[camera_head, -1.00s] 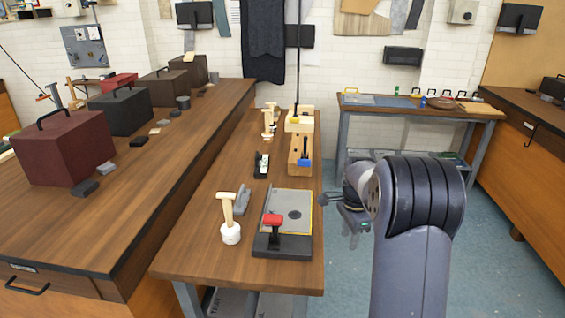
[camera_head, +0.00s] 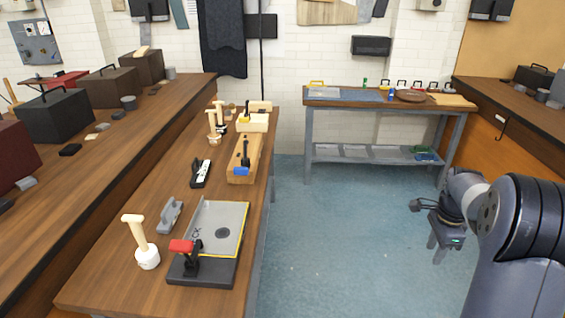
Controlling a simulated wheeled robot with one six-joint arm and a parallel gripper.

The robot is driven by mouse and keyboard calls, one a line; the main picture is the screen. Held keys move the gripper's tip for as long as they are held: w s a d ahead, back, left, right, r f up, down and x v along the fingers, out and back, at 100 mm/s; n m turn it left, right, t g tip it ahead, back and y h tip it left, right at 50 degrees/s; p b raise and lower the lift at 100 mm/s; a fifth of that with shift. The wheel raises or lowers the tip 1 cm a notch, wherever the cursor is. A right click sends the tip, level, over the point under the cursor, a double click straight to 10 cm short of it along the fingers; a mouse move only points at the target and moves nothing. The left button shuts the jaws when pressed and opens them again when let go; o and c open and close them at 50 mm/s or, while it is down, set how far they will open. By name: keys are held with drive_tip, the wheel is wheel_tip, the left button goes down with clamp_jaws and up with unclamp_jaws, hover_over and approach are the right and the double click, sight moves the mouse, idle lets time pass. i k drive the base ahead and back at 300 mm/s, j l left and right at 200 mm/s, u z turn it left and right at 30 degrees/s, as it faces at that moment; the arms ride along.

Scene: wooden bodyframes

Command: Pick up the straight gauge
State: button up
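I cannot clearly make out which thing is the straight gauge. Small tools lie on the middle bench (camera_head: 110,285): a grey metal block-like tool (camera_head: 170,214) and a black tool with a pale top (camera_head: 201,172). The far table (camera_head: 355,105) carries a yellow-edged item (camera_head: 317,84) and several small things too small to identify. My gripper (camera_head: 440,250) hangs over the floor at the lower right, pointing down, apart from both the bench and the far table. Its fingers are small and dark, so their opening is unclear. No held object is visible.
Toolboxes line the left bench. Open blue floor (camera_head: 330,235) lies between the middle bench and my arm. An orange-fronted cabinet (camera_head: 505,150) stands at right.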

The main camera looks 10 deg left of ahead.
sight(200, 172)
drive_tip(key=i+l, duration=0.25)
drive_tip(key=i, duration=0.25)
drive_tip(key=i+l+u, duration=0.15)
drive_tip(key=i, duration=0.4)
drive_tip(key=i+l, duration=0.45)
drive_tip(key=i+u, duration=0.9)
drive_tip(key=i+l+u, duration=0.15)
drive_tip(key=u, duration=0.3)
drive_tip(key=i+u, duration=0.2)
drive_tip(key=u, duration=0.25)
drive_tip(key=i+u, duration=0.2)
drive_tip(key=u, duration=0.25)
drive_tip(key=i+u, duration=0.25)
drive_tip(key=u, duration=0.2)
drive_tip(key=i+l+u, duration=0.15)
drive_tip(key=u, duration=0.3)
